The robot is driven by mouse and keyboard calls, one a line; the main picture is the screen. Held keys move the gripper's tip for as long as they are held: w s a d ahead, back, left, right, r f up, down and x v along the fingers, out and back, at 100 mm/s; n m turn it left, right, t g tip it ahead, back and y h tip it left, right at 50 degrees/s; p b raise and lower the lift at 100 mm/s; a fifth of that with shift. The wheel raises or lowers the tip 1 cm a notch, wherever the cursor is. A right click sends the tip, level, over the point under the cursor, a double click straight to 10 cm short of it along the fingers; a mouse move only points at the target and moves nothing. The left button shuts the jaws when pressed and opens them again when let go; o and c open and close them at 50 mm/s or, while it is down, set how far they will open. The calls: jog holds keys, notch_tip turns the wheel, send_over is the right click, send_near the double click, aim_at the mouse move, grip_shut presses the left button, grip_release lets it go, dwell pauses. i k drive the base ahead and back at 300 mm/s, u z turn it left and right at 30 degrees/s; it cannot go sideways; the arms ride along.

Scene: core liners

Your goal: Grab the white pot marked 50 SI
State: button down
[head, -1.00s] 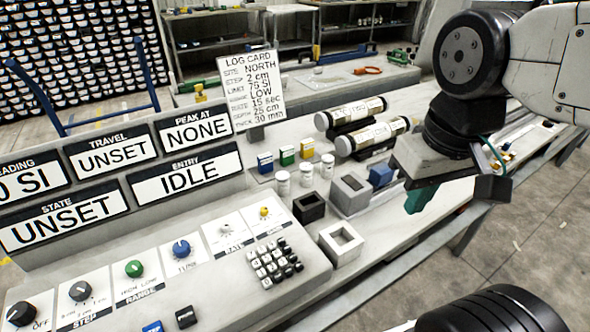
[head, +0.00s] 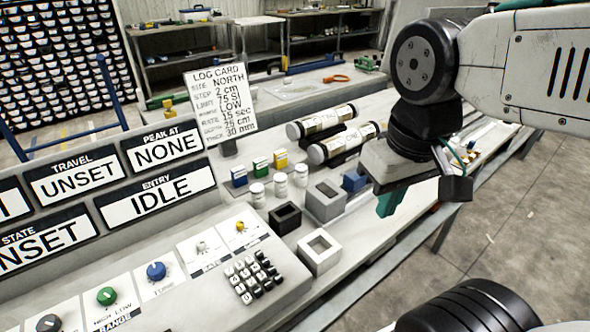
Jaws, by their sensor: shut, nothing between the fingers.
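Three small white pots with lids stand upright in a slanting row on the bench: a near left pot (head: 257,194), a middle pot (head: 280,185) and a far right pot (head: 300,176). Their markings are too small to read, so I cannot tell which is marked 50 SI. My gripper (head: 391,203) hangs above the bench to the right of the pots, clearly apart from them. It is shut and empty; its fingers are partly hidden by its own body.
Blue, green and yellow boxes (head: 260,165) stand behind the pots. Open-topped black (head: 285,218), grey (head: 325,202) and white (head: 319,252) blocks stand in front and right. Labelled cylinders (head: 322,122) lie on cradles behind. A control console (head: 160,185) fills the left.

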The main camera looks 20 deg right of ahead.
aim_at(301, 171)
jog(key=u, duration=2.95)
jog(key=k, duration=1.05)
jog(key=z, duration=1.95)
jog(key=i, duration=0.5)
jog(key=u, duration=0.05)
